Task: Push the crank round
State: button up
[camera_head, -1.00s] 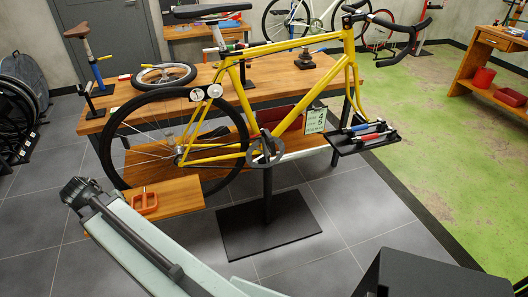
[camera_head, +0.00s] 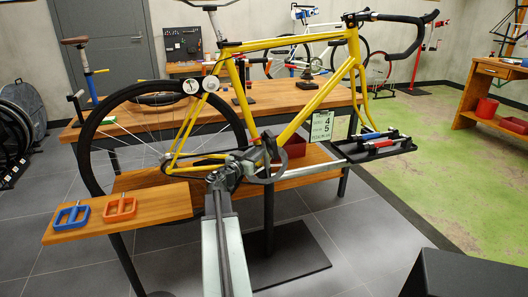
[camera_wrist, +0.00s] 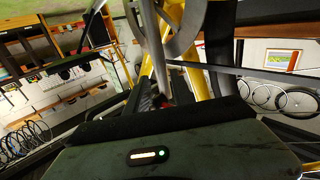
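The yellow bicycle (camera_head: 294,124) is held on a stand in the middle of the head view. Its crank and chainring (camera_head: 262,163) sit at the bottom of the frame, partly hidden by my arm and gripper. My gripper (camera_head: 224,172) is at the left of the chainring, close to the crank area; contact cannot be told. In the wrist view, yellow tubes and a grey curved part (camera_wrist: 176,42) are just ahead of the dark gripper body. The fingers are too dark and overlapped to show whether they are open.
A workbench (camera_head: 290,97) stands behind the bicycle. A tool tray (camera_head: 372,149) is at the right. The stand's dark base plate (camera_head: 300,258) lies on the floor.

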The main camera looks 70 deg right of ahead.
aim_at(265, 158)
jog(key=d, duration=0.4)
jog(key=s+d, duration=0.1)
jog(key=d, duration=0.1)
jog(key=shift+s+d, duration=0.1)
jog(key=shift+d, duration=0.15)
grip_shut()
jog(key=shift+a, duration=0.1)
jog(key=shift+s+f, duration=0.1)
dwell(0.7)
